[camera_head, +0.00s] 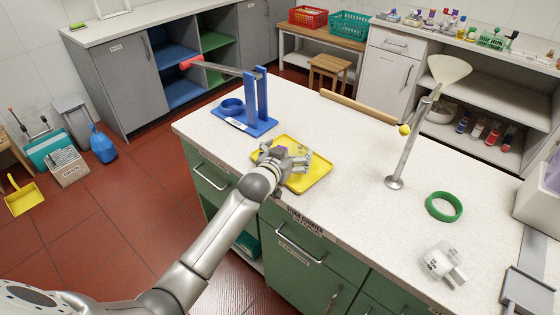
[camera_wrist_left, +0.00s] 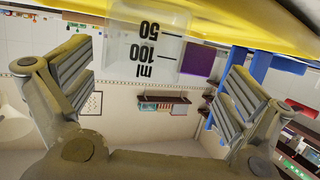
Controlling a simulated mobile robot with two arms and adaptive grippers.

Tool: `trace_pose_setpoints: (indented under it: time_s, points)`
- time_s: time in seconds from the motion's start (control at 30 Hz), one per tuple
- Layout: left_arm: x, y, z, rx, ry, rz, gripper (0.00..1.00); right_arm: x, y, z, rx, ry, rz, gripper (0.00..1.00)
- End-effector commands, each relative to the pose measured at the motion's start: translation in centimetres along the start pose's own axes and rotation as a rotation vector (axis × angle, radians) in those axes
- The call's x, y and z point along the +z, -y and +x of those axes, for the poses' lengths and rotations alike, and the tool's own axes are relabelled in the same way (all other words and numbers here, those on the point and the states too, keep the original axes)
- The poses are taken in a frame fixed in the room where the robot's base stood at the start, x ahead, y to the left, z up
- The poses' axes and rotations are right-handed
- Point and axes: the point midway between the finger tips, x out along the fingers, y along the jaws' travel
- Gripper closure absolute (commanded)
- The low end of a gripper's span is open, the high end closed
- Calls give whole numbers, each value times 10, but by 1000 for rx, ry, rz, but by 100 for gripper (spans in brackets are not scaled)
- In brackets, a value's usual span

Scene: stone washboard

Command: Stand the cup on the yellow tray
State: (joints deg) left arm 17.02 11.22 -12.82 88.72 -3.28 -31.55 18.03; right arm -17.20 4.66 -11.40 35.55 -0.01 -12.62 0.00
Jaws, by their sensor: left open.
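The cup (camera_wrist_left: 148,36) is a clear beaker with black "ml", 50 and 100 marks. It shows at the top of the upside-down left wrist view, against the yellow tray (camera_wrist_left: 230,20), and appears upright with its base at the tray. In the head view the yellow tray (camera_head: 312,182) lies near the counter's front edge, and the cup is hard to make out behind the fingers. My left gripper (camera_head: 287,160) is over the tray. Its fingers (camera_wrist_left: 158,92) are spread wide, one on each side of the cup, with gaps visible. My right gripper is not in view.
A blue stand (camera_head: 262,98) with a red-tipped bar rises just behind the tray. To the right are a metal post with a funnel (camera_head: 405,148), a green ring (camera_head: 444,206) and a clear-white object (camera_head: 440,262). A wooden bar (camera_head: 360,107) lies behind. Counter between tray and post is clear.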

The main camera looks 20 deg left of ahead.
Motion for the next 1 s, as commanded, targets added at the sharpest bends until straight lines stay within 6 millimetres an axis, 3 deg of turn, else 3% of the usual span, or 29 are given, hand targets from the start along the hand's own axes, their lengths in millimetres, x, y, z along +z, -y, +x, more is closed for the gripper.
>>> trace_pose_setpoints:
  time_s: [0.6,0.8,1.0]
  points:
    - [1,0,-89,0,0,0,0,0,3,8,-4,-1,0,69]
    - [0,0,-107,0,-1,0,0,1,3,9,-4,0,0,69]
    - [0,1,-112,-1,0,0,0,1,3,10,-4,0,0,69]
